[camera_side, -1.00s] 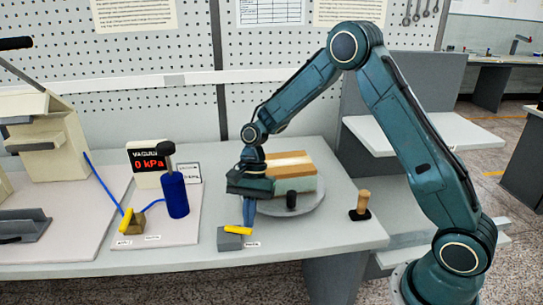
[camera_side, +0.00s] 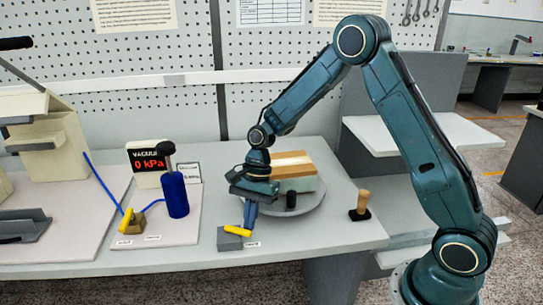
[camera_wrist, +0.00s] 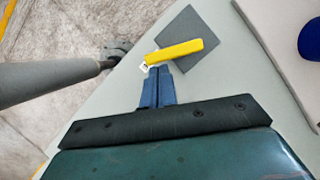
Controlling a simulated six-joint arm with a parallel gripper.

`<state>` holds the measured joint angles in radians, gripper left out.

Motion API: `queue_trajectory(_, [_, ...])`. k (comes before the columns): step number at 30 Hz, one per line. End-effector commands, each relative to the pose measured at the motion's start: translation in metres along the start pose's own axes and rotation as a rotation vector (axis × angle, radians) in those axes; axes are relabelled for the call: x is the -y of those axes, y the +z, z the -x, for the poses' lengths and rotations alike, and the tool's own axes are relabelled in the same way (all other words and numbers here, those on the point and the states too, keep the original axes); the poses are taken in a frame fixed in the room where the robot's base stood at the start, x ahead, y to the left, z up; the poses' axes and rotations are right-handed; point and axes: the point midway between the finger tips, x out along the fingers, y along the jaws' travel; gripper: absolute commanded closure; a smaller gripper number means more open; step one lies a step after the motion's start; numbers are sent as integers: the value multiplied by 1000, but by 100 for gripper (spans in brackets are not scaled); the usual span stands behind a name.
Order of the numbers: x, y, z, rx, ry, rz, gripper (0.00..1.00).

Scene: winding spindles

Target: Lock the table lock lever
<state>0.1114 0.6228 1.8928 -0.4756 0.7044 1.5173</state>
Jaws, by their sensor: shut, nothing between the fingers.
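The yellow lock lever (camera_side: 238,231) sits on a small grey block (camera_side: 229,242) at the front of the table. In the wrist view the lever (camera_wrist: 180,52) lies slantwise over the grey square block (camera_wrist: 192,62), one end sticking out past the block's left edge. My gripper (camera_side: 249,227) points down, its blue fingers shut and empty. In the wrist view the tips of my gripper (camera_wrist: 157,70) are right beside the lever's projecting end. They look close to touching, but I cannot tell whether they do.
A wooden-handled peg (camera_side: 362,203) stands right. A blue cylinder (camera_side: 175,194), another yellow lever (camera_side: 127,220) and the vacuum display (camera_side: 147,160) are left.

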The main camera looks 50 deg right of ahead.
Motion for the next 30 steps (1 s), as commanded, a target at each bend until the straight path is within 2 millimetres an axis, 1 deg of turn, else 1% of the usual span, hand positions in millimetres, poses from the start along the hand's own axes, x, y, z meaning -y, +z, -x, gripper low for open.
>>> queue_trajectory(10, [-8,14,-5,0,-104,-261,100])
queue_trajectory(21, [-10,31,-12,0,-233,-580,100])
queue_trajectory(30, [-9,39,-15,0,-294,-732,100])
